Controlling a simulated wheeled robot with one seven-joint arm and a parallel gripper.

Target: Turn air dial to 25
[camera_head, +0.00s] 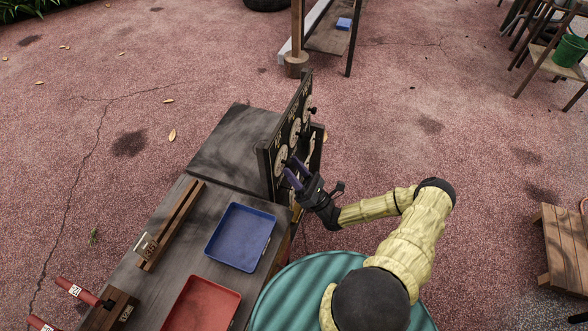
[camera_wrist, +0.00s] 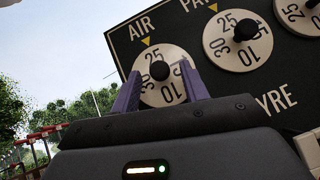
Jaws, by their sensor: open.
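The air dial (camera_wrist: 150,97) is a round white disc with black numbers and a black knob (camera_wrist: 160,70), under the word AIR on a dark panel (camera_wrist: 118,30). A yellow marker (camera_wrist: 146,41) sits above it, and the number nearest the marker looks like 25. In the head view, the air dial (camera_head: 281,159) is the nearest disc on the upright panel. My gripper (camera_head: 293,167) is in front of it. In the wrist view, my gripper (camera_wrist: 159,70) is open, with its purple fingers on either side of the knob and visible gaps beside it. The fingers hide part of the disc's lower edge.
A second dial (camera_wrist: 222,52) is close to the right of the air dial, with another beyond it. A blue tray (camera_head: 240,237) and a red tray (camera_head: 203,306) lie on the dark cart top (camera_head: 175,262).

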